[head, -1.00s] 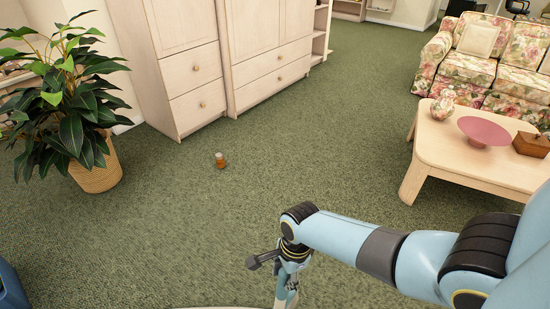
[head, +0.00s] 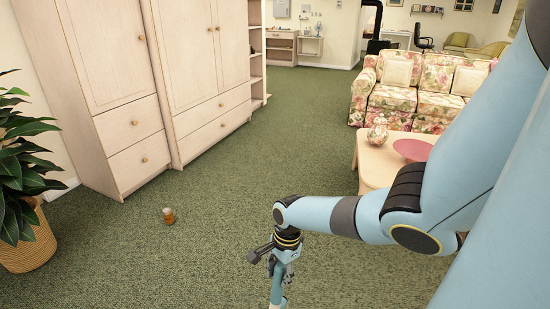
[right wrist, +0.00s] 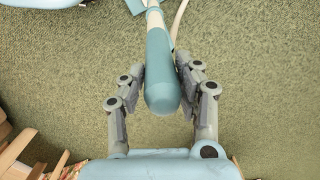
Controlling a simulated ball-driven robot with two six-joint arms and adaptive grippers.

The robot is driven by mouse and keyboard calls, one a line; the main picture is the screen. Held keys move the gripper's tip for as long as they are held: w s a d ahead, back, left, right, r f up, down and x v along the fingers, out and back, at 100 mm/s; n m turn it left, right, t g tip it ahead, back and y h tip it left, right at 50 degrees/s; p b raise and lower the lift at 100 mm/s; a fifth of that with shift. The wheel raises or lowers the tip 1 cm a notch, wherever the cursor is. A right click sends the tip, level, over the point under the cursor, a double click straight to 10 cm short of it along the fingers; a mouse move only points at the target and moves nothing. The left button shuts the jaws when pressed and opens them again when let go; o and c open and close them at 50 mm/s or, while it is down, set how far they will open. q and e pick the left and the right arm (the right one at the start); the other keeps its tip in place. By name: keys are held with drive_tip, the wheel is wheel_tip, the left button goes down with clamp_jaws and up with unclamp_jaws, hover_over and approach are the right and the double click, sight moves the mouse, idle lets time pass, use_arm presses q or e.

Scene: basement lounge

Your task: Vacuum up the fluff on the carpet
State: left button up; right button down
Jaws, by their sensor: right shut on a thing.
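My right gripper (head: 280,258) is shut on the light-blue handle of a vacuum (head: 277,289) in the head view. In the right wrist view, the rounded blue handle (right wrist: 160,75) sits between the fingers, and a pale tube runs on from it to the top edge. The vacuum's lower end is cut off in both views. The green carpet (head: 235,200) spreads below and ahead. My left gripper is in neither view.
A potted plant (head: 28,245) and a pale wardrobe (head: 135,120) line the left. A coffee table (head: 375,165) and floral sofa (head: 415,100) stand at right.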

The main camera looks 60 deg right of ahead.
drive_tip(key=shift+w+d, duration=0.15)
drive_tip(key=shift+d, duration=0.55)
wheel_tip(320, 180, up, 4)
drive_tip(key=p, duration=0.4)
drive_tip(key=shift+r, duration=0.2)
drive_tip(key=shift+a+f, duration=0.1)
drive_tip(key=shift+a, duration=0.05)
